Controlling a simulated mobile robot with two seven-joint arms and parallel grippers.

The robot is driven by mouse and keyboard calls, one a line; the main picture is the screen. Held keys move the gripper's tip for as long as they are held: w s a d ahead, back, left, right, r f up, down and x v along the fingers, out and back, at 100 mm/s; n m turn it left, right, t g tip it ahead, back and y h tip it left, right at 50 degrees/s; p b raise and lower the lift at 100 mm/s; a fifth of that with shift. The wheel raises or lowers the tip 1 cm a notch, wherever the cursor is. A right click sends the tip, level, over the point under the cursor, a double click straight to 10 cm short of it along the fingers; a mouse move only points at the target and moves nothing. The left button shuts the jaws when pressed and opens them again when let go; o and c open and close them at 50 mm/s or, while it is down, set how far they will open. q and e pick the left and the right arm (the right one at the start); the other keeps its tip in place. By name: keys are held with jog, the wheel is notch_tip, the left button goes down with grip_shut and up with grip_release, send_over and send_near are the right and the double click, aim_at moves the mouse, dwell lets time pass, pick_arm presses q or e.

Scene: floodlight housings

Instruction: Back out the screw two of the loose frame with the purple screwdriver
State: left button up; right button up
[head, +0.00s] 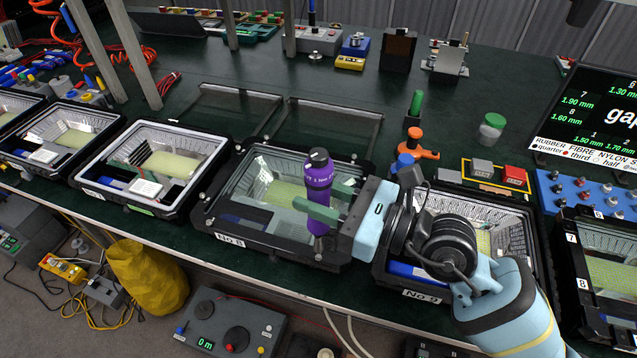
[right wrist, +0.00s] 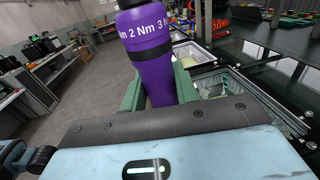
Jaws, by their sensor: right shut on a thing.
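The purple screwdriver (head: 318,178) stands nearly upright over the front right part of the floodlight housing marked No 8 (head: 228,240). Its lower end is at the black frame (head: 268,240) of that housing; I cannot tell whether the tip sits in a screw. My right gripper (head: 324,207) is shut on the screwdriver's purple body, its green fingers on either side. In the right wrist view the screwdriver (right wrist: 158,55) shows large, with "2 Nm 3" printed on it. The individual screws are too small to tell apart. My left gripper does not show.
Housing No 9 (head: 424,296) lies under my right arm. A white-rimmed housing (head: 90,184) stands to the left. An orange-handled tool (head: 416,145), a green-handled tool (head: 415,104) and a lidded jar (head: 491,128) stand behind on the right.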

jog(key=shift+f+b, duration=0.3)
jog(key=shift+f, duration=0.6)
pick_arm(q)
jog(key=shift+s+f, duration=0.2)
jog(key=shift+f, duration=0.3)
pick_arm(e)
jog(key=shift+f, duration=0.2)
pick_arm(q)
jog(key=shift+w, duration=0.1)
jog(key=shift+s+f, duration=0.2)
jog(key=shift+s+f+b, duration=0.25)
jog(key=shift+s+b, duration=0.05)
pick_arm(e)
jog(key=shift+f, duration=0.7)
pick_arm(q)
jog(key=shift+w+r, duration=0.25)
pick_arm(e)
jog(key=shift+f, duration=0.2)
dwell(1.6)
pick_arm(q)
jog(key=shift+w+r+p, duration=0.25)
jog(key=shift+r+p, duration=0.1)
pick_arm(e)
jog(key=shift+r, duration=0.1)
dwell(2.6)
